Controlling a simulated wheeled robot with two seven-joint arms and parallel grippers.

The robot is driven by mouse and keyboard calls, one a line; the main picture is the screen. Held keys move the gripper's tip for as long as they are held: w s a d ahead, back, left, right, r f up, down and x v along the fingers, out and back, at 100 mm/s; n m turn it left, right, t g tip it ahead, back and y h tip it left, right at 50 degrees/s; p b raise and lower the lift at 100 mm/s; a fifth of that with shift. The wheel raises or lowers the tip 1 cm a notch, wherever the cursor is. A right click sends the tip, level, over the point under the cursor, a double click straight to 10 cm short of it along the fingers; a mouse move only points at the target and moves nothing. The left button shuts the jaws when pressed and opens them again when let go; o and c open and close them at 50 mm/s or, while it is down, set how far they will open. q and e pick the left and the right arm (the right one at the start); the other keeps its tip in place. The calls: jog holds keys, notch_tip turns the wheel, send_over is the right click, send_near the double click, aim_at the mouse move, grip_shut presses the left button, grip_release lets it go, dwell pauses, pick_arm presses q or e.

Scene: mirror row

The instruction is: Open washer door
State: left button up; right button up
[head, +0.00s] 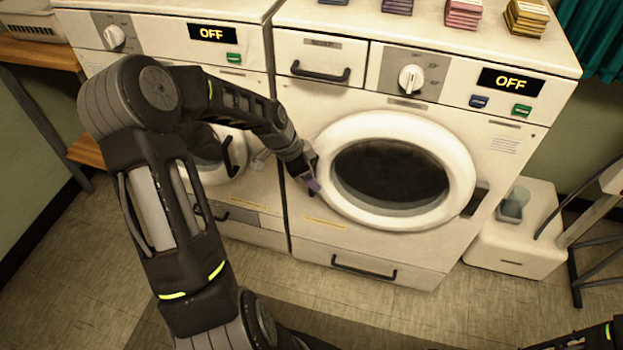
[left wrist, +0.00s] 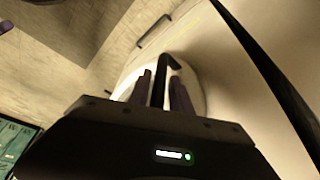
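The white washer (head: 300,130) stands in the middle right of the head view, with a drawer and dial above its round door (head: 455,180). The door looks closed, with dark glass. My left gripper (head: 312,186) is at the left edge of this door. In the left wrist view, the black door handle (left wrist: 160,90) stands between the two purple fingers of my left gripper (left wrist: 162,76). The fingers are apart, with a gap visible on each side of the handle. In the head view the gripper mostly hides the handle. My right gripper is not in view.
A similar white machine (head: 250,190) stands on the left, partly behind my left arm. Both displays read OFF. Small coloured stacks (head: 463,14) lie on the washer's top. A white box (head: 515,240) and a rack (head: 600,200) stand at the right. The floor in front is clear.

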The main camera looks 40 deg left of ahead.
pick_arm(q)
jog(key=shift+f, duration=0.15)
jog(key=shift+c, duration=0.3)
grip_shut()
dwell(1.1)
